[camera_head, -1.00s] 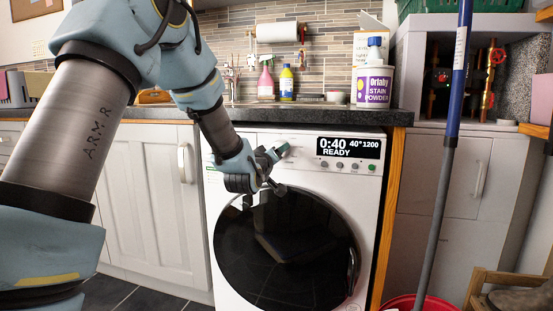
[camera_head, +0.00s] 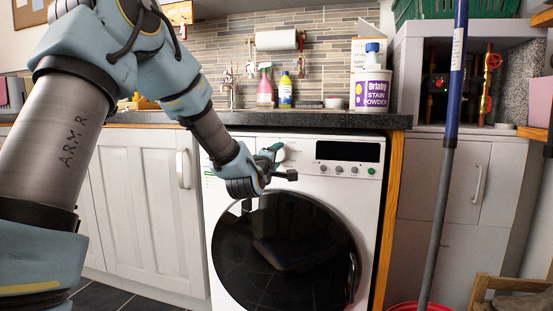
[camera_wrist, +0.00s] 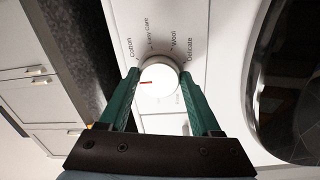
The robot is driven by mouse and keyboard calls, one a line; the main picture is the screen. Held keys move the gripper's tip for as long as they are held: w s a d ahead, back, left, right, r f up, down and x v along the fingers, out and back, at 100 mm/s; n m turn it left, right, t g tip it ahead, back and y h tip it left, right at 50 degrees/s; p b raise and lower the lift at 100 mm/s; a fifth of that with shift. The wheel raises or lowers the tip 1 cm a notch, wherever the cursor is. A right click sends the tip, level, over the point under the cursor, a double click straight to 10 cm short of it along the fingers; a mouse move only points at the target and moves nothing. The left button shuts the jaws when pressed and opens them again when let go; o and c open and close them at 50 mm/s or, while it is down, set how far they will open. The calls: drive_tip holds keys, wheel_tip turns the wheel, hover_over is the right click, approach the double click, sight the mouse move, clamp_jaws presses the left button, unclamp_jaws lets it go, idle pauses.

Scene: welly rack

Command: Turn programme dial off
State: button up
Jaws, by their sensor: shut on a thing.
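The washing machine (camera_head: 225,215) is white with a dark round door, and its display (camera_head: 347,151) is dark and blank. My gripper (camera_head: 277,150) is at the upper left of its front panel. In the wrist view, the programme dial (camera_wrist: 160,76) is a round pale knob with a red mark pointing left. Labels around it read Cotton, Easy Care, Wool and Delicate; the lower labels are too faint to read. My gripper's green fingers (camera_wrist: 158,84) are shut on the dial, one on each side. In the head view my gripper hides the dial.
Several small buttons (camera_head: 339,169) sit below the display. The dark worktop (camera_head: 300,119) overhangs just above the panel. A blue-handled pole (camera_head: 455,80) stands at the right over a red bucket (camera_head: 420,307). White cupboards flank the machine.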

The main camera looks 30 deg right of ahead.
drive_tip(key=shift+f, duration=0.1)
idle(0.4)
drive_tip(key=o, duration=1.4)
drive_tip(key=p+v, duration=0.1)
drive_tip(key=v, duration=0.9)
drive_tip(key=shift+s+a, duration=0.25)
drive_tip(key=shift+s, duration=0.05)
